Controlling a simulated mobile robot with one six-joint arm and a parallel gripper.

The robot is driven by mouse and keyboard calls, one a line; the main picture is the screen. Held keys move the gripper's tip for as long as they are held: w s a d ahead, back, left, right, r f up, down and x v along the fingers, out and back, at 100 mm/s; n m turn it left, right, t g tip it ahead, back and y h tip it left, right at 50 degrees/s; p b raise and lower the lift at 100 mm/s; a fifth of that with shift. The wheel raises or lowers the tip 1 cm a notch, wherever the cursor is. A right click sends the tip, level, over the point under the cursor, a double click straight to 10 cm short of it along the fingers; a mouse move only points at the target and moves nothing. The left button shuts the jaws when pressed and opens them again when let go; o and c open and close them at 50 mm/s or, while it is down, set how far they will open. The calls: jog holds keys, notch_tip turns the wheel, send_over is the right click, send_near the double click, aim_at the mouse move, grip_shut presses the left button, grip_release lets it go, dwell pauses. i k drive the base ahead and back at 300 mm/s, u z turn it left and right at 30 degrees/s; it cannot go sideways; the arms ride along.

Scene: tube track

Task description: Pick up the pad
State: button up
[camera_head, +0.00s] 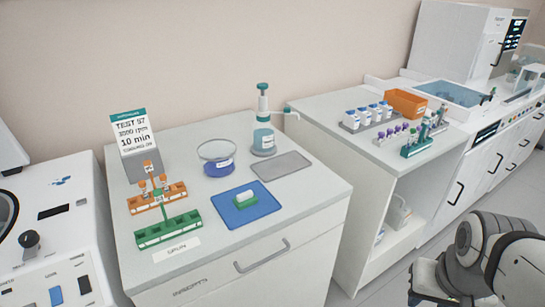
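A small white and green block (246,198), which looks like the pad, lies on a blue mat (236,216) near the front of the left white bench. The mat lies flat and nothing touches the block from above. My arm shows at the lower right corner, well away from the block and beside the right bench. A grey part at the end of my arm (430,282) is cut off by the bottom edge, and its fingers cannot be made out.
An empty grey mat (282,166), a pump bottle (264,136) and a round dish (217,158) stand behind the block. Orange (157,198) and green (167,229) tube racks and a sign (133,136) are to its left. A gap separates the two benches.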

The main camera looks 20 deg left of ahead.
aim_at(246, 199)
jog(key=u, duration=0.65)
jog(key=i, duration=1)
jog(key=u, duration=0.45)
jog(key=k, duration=0.95)
jog(key=u, duration=0.15)
jog(key=i, duration=0.9)
jog(key=z, duration=0.05)
